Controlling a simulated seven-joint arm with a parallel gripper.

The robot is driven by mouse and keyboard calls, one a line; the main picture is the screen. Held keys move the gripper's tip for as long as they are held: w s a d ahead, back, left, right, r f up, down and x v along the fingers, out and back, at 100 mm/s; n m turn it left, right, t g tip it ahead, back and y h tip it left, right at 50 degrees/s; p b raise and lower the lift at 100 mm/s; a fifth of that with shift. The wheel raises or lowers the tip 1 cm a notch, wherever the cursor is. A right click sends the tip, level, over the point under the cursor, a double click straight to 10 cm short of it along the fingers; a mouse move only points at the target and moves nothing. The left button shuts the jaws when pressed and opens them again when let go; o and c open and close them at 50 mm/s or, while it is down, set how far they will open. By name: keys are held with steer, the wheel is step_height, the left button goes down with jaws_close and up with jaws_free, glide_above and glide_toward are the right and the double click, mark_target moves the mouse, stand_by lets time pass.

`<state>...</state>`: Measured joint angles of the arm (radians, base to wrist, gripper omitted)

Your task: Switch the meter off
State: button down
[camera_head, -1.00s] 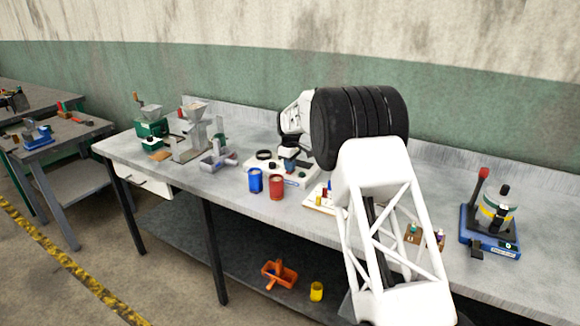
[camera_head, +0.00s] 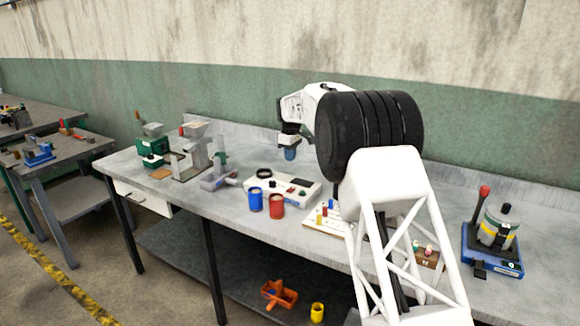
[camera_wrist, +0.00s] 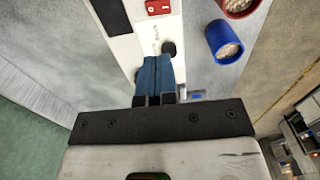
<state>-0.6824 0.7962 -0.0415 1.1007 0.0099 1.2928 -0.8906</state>
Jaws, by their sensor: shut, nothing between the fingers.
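The meter (camera_head: 283,196) is a low white box on the middle of the bench, with a black ring on its left part and a dark patch to the right. In the wrist view the white meter (camera_wrist: 124,48) shows a red switch (camera_wrist: 157,7) at the top edge and a small dark knob (camera_wrist: 168,47). My gripper (camera_head: 290,156) is in the air above the back of the meter, apart from it. Its blue fingers (camera_wrist: 157,62) are shut and empty, and they hide part of the meter in the wrist view. The switch's position is unclear.
A blue cup (camera_head: 256,200) and a red cup (camera_head: 277,206) stand close in front of the meter. Grinder-like machines (camera_head: 192,150) stand to the left. A blue-based device (camera_head: 492,252) stands far right.

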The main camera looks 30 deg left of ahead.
steer(key=shift+r, duration=0.65)
steer(key=shift+d, duration=0.1)
